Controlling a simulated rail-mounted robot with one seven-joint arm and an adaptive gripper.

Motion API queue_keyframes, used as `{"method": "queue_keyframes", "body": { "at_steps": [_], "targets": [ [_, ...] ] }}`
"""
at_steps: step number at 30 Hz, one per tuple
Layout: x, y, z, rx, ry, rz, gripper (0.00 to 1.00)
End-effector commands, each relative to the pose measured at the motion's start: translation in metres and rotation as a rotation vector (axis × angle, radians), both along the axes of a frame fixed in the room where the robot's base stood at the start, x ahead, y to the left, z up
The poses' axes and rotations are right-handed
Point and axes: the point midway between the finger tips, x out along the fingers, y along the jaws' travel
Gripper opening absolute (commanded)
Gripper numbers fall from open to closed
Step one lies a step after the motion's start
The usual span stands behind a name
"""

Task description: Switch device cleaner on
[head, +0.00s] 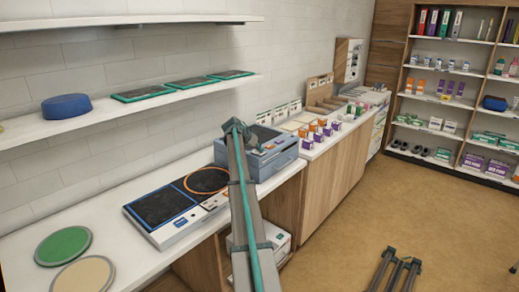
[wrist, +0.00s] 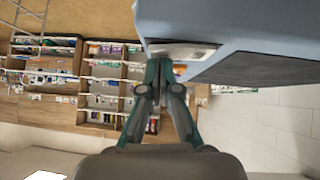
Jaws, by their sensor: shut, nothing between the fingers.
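A blue-grey box-shaped device (head: 270,164), which I take to be the device cleaner, stands on the white counter. Its top holds a dark recessed area, and small controls show along its front. In the wrist view the device (wrist: 235,22) fills the upper right, upside down, with a pale panel (wrist: 190,50) on its face. My gripper (wrist: 166,66) is shut and empty, its fingertips at or very near that panel; I cannot tell whether they touch. In the head view my arm crosses in front of the device's left part and hides the fingertips. I cannot read the switch state.
A two-plate unit (head: 165,212) with dark pads sits left of the device. Green (head: 63,246) and beige (head: 82,279) discs lie nearer. Small boxes (head: 318,132) stand on the counter to the right. A wall shelf (head: 150,102) hangs above.

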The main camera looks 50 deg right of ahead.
Motion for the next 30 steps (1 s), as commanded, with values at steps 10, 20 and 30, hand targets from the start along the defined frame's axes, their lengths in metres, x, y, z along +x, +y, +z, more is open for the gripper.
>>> {"method": "queue_keyframes", "body": {
  "at_steps": [10,20,30],
  "targets": [
    [-0.002,0.0,-0.006,-0.001,-0.059,-0.001,0.0],
    [0.003,0.0,-0.004,-0.001,-0.057,0.001,0.0],
    [0.013,0.0,0.001,-0.001,-0.057,0.0,0.0]
  ]
}}
